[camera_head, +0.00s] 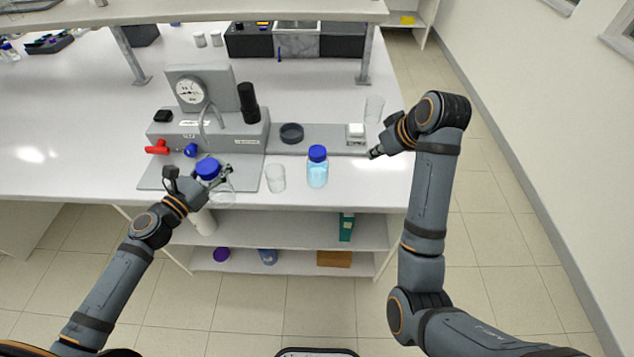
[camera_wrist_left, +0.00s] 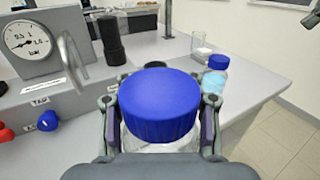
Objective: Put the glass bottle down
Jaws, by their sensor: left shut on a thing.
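The glass bottle is clear with a blue screw cap (camera_head: 208,168). It is upright in my left gripper (camera_head: 202,181), which is shut on it just below the cap. In the left wrist view the cap (camera_wrist_left: 160,103) fills the middle between the fingers and hides most of the bottle. The bottle is at the front edge of the bench, by the grey plate of the rig. I cannot tell whether its base touches the surface. My right gripper (camera_head: 375,154) is above the bench's right end, away from the bottle; its fingers are too small to read.
A clear beaker (camera_head: 275,178) and a blue-capped bottle of pale blue liquid (camera_head: 317,170) stand right of the held bottle. Behind are the gauge (camera_head: 191,91), red valve handle (camera_head: 157,148) and black cylinder (camera_head: 248,100). A glass (camera_head: 374,108) stands at the back right.

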